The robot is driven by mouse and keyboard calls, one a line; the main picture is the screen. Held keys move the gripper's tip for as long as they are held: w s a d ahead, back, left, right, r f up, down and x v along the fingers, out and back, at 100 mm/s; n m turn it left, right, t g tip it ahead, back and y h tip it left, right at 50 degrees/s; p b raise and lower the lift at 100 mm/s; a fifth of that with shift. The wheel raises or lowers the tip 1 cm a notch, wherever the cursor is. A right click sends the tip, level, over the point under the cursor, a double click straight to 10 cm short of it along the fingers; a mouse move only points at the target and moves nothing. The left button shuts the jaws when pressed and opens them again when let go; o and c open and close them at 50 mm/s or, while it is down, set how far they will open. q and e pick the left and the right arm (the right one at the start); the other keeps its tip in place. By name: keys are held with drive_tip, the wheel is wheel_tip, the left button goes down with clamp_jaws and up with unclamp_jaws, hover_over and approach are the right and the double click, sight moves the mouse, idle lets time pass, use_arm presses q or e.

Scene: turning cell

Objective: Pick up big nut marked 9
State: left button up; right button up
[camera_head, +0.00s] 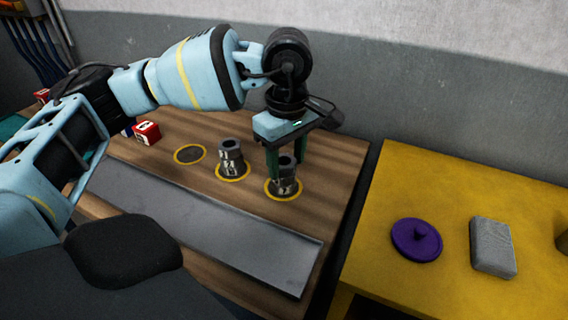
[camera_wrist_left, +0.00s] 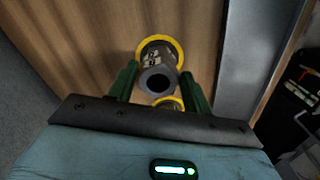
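Two dark grey, hollow nuts with white marks stand upright on yellow rings on the wooden table. The right nut (camera_head: 285,185) is beneath my left gripper (camera_head: 287,172), and the middle nut (camera_head: 231,160) is to its left. The marks are too small to read surely as a 9. The gripper's green fingers are apart, on either side of the right nut's upper part. In the left wrist view, a nut (camera_wrist_left: 157,80) shows its round open top between the fingers of my left gripper (camera_wrist_left: 160,72), with no clear contact. My right gripper is out of view.
An empty yellow ring (camera_head: 190,154) and a red-and-white block (camera_head: 147,133) lie to the left. A grey metal strip (camera_head: 210,228) runs along the front of the table. A yellow table (camera_head: 455,285) at the right bears a purple lid (camera_head: 417,240) and a grey block (camera_head: 492,247).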

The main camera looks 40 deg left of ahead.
sight(288, 162)
use_arm(q)
drive_tip(key=c, duration=0.7)
drive_tip(key=shift+c, duration=0.2)
drive_tip(key=shift+r, duration=0.15)
drive_tip(key=shift+r, duration=0.6)
wheel_tip(288, 162, up, 2)
drive_tip(key=shift+r, duration=0.1)
drive_tip(key=s+r+b, duration=0.1)
drive_tip(key=s, duration=1.5)
drive_tip(key=shift+r, duration=0.15)
